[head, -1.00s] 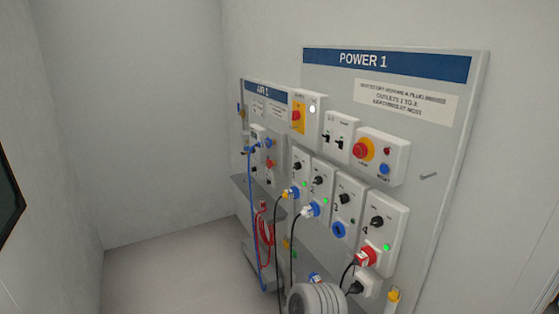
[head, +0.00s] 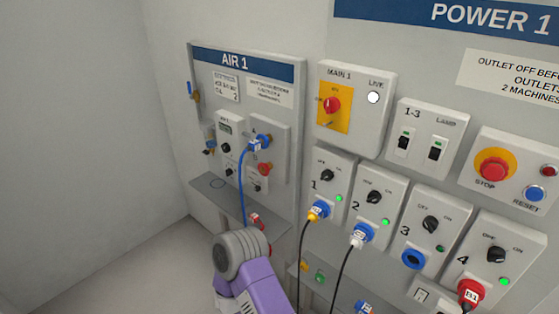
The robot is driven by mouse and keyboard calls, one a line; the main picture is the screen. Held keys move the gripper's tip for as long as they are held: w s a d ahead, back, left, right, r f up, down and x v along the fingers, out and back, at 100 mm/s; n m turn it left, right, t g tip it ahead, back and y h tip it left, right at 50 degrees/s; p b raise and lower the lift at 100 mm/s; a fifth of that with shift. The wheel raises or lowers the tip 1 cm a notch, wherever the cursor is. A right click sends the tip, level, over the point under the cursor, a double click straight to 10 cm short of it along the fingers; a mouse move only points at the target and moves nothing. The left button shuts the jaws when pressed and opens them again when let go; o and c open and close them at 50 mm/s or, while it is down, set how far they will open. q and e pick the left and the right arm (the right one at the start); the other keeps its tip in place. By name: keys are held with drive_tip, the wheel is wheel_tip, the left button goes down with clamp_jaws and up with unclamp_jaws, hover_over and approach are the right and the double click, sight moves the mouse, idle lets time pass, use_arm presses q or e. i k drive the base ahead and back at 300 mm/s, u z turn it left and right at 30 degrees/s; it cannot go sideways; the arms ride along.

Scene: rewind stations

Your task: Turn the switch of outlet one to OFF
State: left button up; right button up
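Outlet one (head: 318,187) is a white box marked 1 on the POWER 1 board. Its black rotary switch (head: 327,175) sits between small OFF and ON marks; its exact pointing is too small to read. The green lamp (head: 339,198) beside it is lit. A purple and grey link of my arm shows at the bottom, below and left of outlet one. Neither gripper shows, and nothing touches the switch.
Outlet two (head: 378,200), outlet three (head: 424,228) and outlet four (head: 490,255) stand to the right. The main switch box (head: 377,125) is above. The AIR 1 panel (head: 290,160), with a blue hose (head: 241,185) and a shelf, is at left. Black cables hang below the outlets.

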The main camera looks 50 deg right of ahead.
sight(327, 176)
drive_tip(key=i, duration=1.2)
drive_tip(key=z, duration=2.4)
drive_tip(key=k, duration=0.1)
drive_tip(key=u, duration=0.35)
